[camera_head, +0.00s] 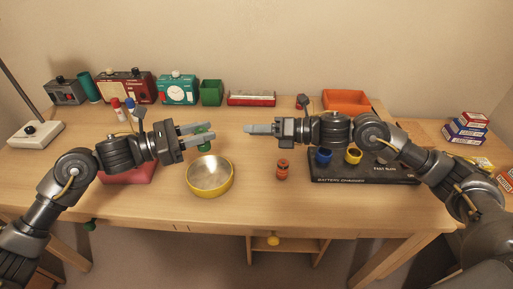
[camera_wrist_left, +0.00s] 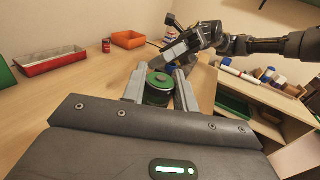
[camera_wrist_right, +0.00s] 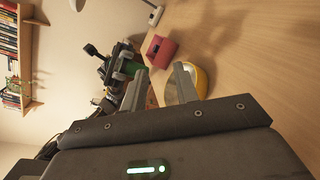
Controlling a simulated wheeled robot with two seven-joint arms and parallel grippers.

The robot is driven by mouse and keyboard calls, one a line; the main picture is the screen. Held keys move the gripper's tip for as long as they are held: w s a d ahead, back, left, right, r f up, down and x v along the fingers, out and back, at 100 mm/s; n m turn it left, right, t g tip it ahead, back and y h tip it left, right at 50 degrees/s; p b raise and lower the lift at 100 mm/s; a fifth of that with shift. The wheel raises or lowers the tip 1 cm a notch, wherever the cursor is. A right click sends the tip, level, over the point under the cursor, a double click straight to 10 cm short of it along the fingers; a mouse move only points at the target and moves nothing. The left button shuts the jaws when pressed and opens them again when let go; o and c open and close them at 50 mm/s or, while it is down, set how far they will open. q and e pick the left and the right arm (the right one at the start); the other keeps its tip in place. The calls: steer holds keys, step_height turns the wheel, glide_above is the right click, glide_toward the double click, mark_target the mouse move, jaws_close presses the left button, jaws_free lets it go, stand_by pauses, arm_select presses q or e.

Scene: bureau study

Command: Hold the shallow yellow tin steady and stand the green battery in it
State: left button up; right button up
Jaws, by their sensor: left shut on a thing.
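The shallow yellow tin (camera_head: 210,190) stands on the desk near the middle, and it looks empty. It also shows in the right wrist view (camera_wrist_right: 202,79), partly behind a finger. My left gripper (camera_head: 199,136) is shut on the green battery (camera_head: 204,140), held above the desk just behind the tin. The left wrist view shows the battery (camera_wrist_left: 157,92) between both fingers. My right gripper (camera_head: 250,129) is behind and to the right of the tin, apart from it. In the right wrist view its fingers (camera_wrist_right: 160,83) are spread with nothing between them.
An orange battery (camera_head: 282,170) stands right of the tin. The black battery charger (camera_head: 330,176) lies farther right, under my right arm. A red box (camera_head: 128,174) lies under my left arm. An orange tray (camera_head: 346,99) and red tray (camera_head: 251,98) are at the back.

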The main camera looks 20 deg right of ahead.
mark_target(209, 159)
steer(key=shift+f+n+g+h, duration=0.35)
steer(key=shift+f+n, duration=0.75)
steer(key=shift+n, duration=0.6)
steer(key=shift+f+n+g+h, duration=0.35)
steer(key=shift+f+n, duration=0.7)
steer(key=shift+n, duration=0.65)
steer(key=shift+f+n+g+h, duration=0.35)
steer(key=shift+f+n, duration=0.75)
steer(key=shift+n, duration=0.6)
steer(key=x, duration=1.2)
steer(key=shift+a+r, duration=0.1)
steer(key=shift+r, duration=0.05)
steer(key=shift+s, duration=0.1)
jaws_close()
arm_select(q)
steer(key=shift+s+d, duration=0.1)
steer(key=shift+f, duration=0.1)
arm_select(e)
steer(key=shift+s+f, duration=0.1)
steer(key=shift+f, duration=0.1)
